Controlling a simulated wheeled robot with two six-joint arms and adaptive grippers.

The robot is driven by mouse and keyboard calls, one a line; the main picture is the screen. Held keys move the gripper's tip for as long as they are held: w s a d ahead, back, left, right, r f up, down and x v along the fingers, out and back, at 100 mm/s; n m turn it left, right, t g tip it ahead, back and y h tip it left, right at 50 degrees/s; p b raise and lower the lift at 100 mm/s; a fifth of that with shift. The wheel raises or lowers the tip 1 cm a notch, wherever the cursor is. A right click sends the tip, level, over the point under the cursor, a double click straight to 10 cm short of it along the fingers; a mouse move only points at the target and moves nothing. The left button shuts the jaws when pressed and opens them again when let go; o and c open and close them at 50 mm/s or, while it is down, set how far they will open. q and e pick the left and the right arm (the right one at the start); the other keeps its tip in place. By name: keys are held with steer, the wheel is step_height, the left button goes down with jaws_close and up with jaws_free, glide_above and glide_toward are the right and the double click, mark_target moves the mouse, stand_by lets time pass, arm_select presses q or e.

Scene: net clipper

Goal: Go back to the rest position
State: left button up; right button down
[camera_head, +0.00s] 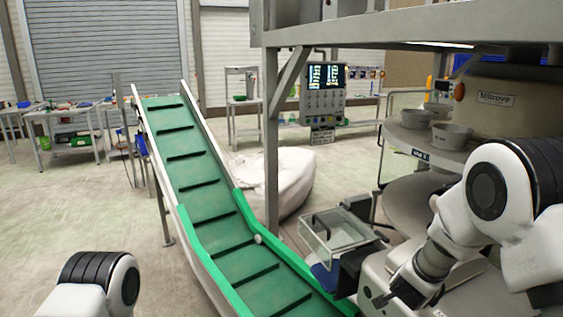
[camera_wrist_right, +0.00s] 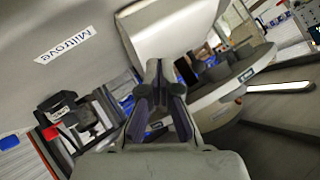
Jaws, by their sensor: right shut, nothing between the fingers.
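My right arm comes in from the right in the head view. Its gripper (camera_head: 386,299) points down and to the left, close to the grey machine and just right of the clear box. In the right wrist view the right gripper's fingers (camera_wrist_right: 160,88) are together with nothing between them. My left arm shows only as a white and black joint at the bottom left of the head view. The left gripper is out of view.
A green conveyor (camera_head: 205,190) slopes down through the middle. A clear box (camera_head: 338,232) stands beside it. The Mitrove machine (camera_head: 505,115) with grey cups (camera_head: 452,135) is at the right. A grey post (camera_head: 271,150) stands behind the conveyor. The floor (camera_head: 70,215) at left is clear.

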steer(key=s+a+f+n+g+y, duration=0.2)
steer(key=s+f+n, duration=0.3)
steer(key=s+f, duration=0.55)
steer(key=s+a+f+n+g+y, duration=0.15)
steer(key=s+f+n, duration=0.25)
steer(key=s+f, duration=0.65)
steer(key=s+a+f+n+g+y, duration=0.1)
steer(key=s+a+f+n+g, duration=0.1)
steer(key=s, duration=0.7)
steer(key=s+a+f+n+g+y, duration=0.2)
steer(key=s+f+n+g, duration=0.1)
steer(key=s, duration=0.7)
steer(key=shift+s+a+f+g, duration=0.25)
steer(key=shift+f+g, duration=0.1)
steer(key=shift+f, duration=0.4)
